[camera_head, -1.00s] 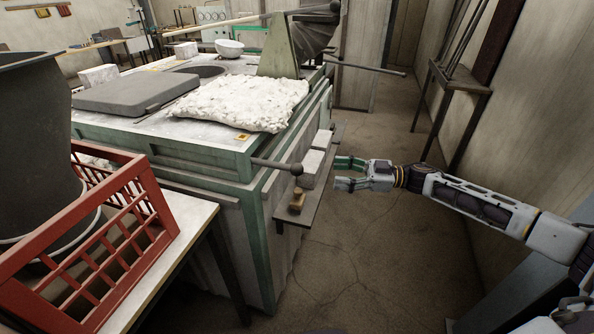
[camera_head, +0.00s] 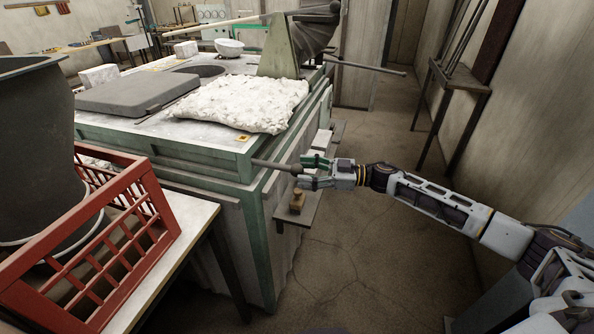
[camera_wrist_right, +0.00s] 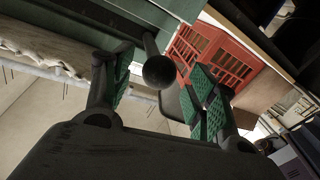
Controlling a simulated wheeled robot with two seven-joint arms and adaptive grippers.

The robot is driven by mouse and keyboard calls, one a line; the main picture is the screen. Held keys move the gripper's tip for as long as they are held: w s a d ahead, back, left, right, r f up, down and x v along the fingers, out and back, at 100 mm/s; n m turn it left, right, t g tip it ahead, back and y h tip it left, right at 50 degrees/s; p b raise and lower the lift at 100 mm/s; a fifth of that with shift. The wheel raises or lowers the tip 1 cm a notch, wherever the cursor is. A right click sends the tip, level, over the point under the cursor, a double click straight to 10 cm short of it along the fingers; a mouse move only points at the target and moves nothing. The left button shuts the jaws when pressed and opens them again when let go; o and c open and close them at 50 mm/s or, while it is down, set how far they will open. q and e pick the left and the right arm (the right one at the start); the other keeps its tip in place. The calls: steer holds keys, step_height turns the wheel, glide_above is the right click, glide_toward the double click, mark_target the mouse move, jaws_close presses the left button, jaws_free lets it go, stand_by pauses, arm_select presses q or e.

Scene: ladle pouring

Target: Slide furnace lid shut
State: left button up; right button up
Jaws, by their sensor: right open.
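The furnace (camera_head: 225,185) is a green-framed box with a pale top. Its lid is a flat dark grey slab (camera_head: 135,93) on top, to the left of and nearer than the round dark furnace opening (camera_head: 203,71), part of which shows. A dark rod handle (camera_head: 270,165) with a ball end sticks out from the furnace's near right corner. My right gripper (camera_head: 308,172) is open at the ball. In the right wrist view the ball (camera_wrist_right: 159,73) shows between the spread green-padded fingers (camera_wrist_right: 160,88); contact cannot be told. My left gripper is out of view.
A white lumpy blanket (camera_head: 240,103) lies beside the lid. A side shelf (camera_head: 300,212) holds pale blocks and a small wooden-handled item (camera_head: 297,201). A red crate (camera_head: 85,240) with a dark pot stands on the left table. The floor at right is clear.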

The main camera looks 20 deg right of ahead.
mark_target(297, 171)
steer(key=shift+x, duration=1.5)
jaws_close()
